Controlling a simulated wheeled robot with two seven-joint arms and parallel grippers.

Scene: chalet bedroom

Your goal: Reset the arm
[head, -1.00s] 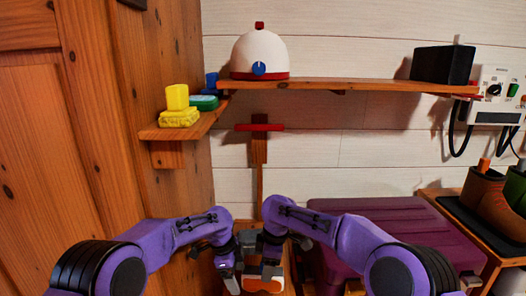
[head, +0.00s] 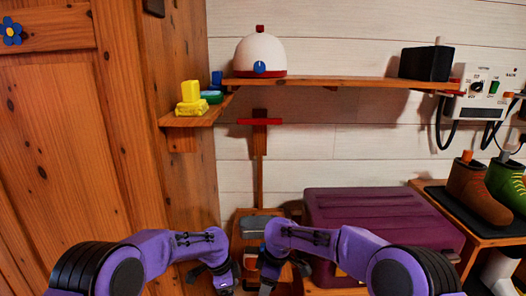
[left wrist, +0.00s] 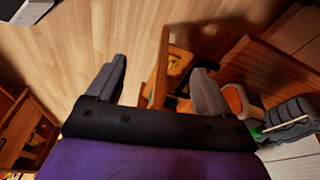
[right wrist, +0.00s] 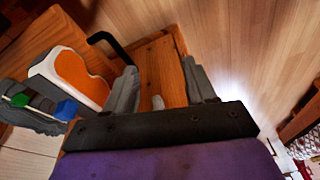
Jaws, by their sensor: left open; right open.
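My left gripper (head: 226,284) and right gripper (head: 270,278) are low in the middle of the head view, side by side with their arms bent inward. In the left wrist view the left gripper (left wrist: 157,78) has its grey fingers wide apart, with nothing held between them. In the right wrist view the right gripper (right wrist: 160,80) also has its fingers apart and is empty. Wooden parts and the floor show behind both pairs of fingers. The tips are partly hidden in the head view.
A purple case (head: 385,222) stands just right of my grippers. Boots (head: 478,192) are on a rack at the right. A wall shelf (head: 340,82) carries a white dome (head: 260,54) and a black box (head: 426,63). An orange-and-white object (right wrist: 80,75) shows near the right gripper.

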